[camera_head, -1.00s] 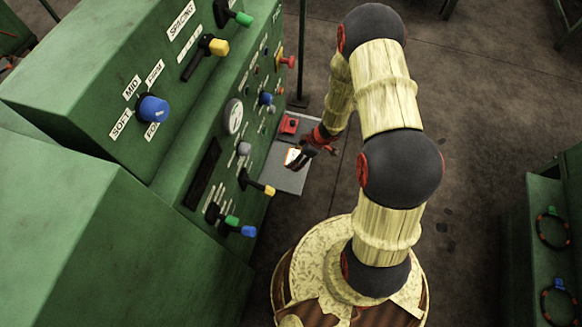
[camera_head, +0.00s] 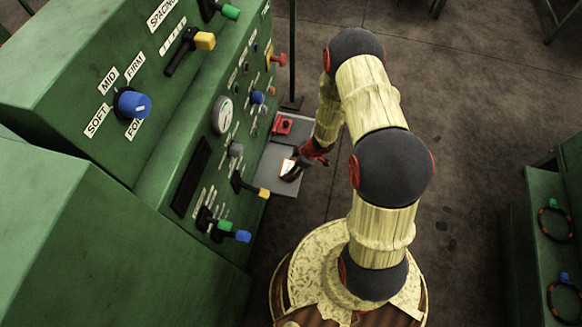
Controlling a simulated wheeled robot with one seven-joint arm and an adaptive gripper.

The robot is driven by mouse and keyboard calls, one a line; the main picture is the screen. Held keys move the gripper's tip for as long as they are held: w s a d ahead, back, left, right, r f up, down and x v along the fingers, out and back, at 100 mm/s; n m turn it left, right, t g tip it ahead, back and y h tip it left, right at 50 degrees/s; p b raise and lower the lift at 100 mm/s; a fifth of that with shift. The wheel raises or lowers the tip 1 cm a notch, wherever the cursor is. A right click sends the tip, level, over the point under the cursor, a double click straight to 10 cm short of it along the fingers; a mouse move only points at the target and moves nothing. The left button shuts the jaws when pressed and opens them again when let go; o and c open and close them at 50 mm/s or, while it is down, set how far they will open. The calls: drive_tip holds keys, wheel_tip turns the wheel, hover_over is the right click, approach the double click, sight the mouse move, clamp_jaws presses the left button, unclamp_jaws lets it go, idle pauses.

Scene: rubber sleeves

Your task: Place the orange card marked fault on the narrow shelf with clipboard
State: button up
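I cannot read any marking on the card. No clipboard can be made out.
A red box (camera_head: 282,126) sits at the far end of the grey shelf. The green machine (camera_head: 222,120) carries knobs and levers, with a yellow-tipped lever (camera_head: 262,193) near the shelf. A green rack (camera_head: 555,230) with rings stands at right. Floor between is open.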

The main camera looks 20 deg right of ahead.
drive_tip(key=o, duration=1.1)
drive_tip(key=shift+f, duration=0.1)
drive_tip(key=shift+o, duration=0.2)
drive_tip(key=w+d+r+m+t+h+p, duration=0.15)
drive_tip(key=d+r, duration=0.25)
drive_tip(key=r, duration=1.1)
drive_tip(key=w+d+r+m+t+h+p, duration=0.1)
drive_tip(key=d+r+m+h+p, duration=0.2)
drive_tip(key=r, duration=1.1)
drive_tip(key=w+d+r+m+t+h+p, duration=0.15)
drive_tip(key=d+r, duration=0.35)
drive_tip(key=r, duration=1)
drive_tip(key=s+a+r+m+h, duration=0.1)
drive_tip(key=s+a+r+m, duration=0.25)
drive_tip(key=s+r, duration=0.65)
drive_tip(key=s+a+r+y, duration=0.1)
drive_tip(key=s+a+r, duration=0.2)
drive_tip(key=s+a, duration=0.2)
drive_tip(key=s+a+r+m+g+y, duration=0.1)
drive_tip(key=s+a+r+y, duration=0.1)
drive_tip(key=s+a, duration=0.4)
drive_tip(key=s+r, duration=0.1)
drive_tip(key=s, duration=0.2)
drive_tip(key=shift+s+r, duration=0.2)
drive_tip(key=shift+r, duration=0.1)
